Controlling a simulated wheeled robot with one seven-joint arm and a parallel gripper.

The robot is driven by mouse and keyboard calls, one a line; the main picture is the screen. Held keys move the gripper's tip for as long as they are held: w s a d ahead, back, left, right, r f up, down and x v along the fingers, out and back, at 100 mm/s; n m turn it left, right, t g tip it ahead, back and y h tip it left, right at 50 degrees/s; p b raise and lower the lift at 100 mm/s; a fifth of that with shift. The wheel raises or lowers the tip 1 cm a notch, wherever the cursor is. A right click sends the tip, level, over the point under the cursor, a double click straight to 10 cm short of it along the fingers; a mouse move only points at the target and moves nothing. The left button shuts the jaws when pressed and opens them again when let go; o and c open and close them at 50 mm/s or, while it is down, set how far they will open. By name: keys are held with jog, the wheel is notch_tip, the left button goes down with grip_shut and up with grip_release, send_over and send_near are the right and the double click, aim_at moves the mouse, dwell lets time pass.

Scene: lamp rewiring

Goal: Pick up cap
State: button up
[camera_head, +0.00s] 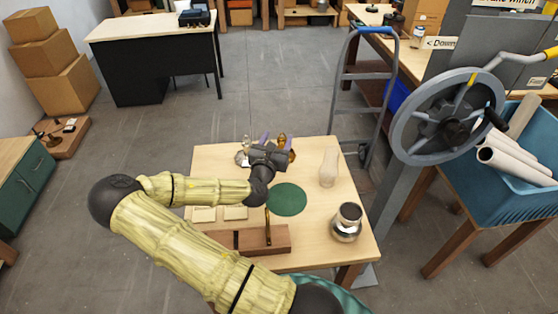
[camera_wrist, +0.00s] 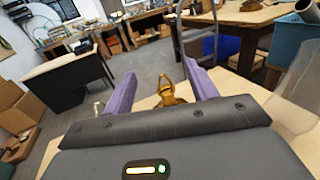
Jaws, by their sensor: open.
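The small brass piece that looks like the cap (camera_wrist: 168,92) shows ahead of and between the two purple fingers in the wrist view. Its lower part is hidden behind my gripper's body. In the head view, a brass piece (camera_head: 282,142) stands at the far edge of the light wooden table, just right of the fingers. I cannot tell for sure which brass part is the cap. My gripper (camera_wrist: 160,70) is open, with nothing between its fingertips. In the head view my gripper (camera_head: 257,141) is low over the table's far side.
On the table (camera_head: 325,215) are a green round mat (camera_head: 287,199), a clear glass chimney (camera_head: 329,167), a silver lamp base (camera_head: 347,222) and a wooden block (camera_head: 264,240). A hand truck (camera_head: 345,75) and a large grey wheel (camera_head: 449,116) stand to the right.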

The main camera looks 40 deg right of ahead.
jog(key=b, duration=0.6)
send_near(281, 145)
jog(key=x, duration=0.4)
jog(key=shift+r+p, duration=0.15)
jog(key=shift+p, duration=0.2)
jog(key=shift+w+d, duration=0.1)
jog(key=shift+d, duration=0.05)
jog(key=shift+w+d, duration=0.2)
jog(key=shift+d, duration=0.05)
jog(key=shift+w+d, duration=0.45)
jog(key=shift+d, duration=0.15)
jog(key=shift+d, duration=0.1)
jog(key=p+x, duration=0.1)
jog(key=x, duration=0.4)
jog(key=shift+w, duration=0.1)
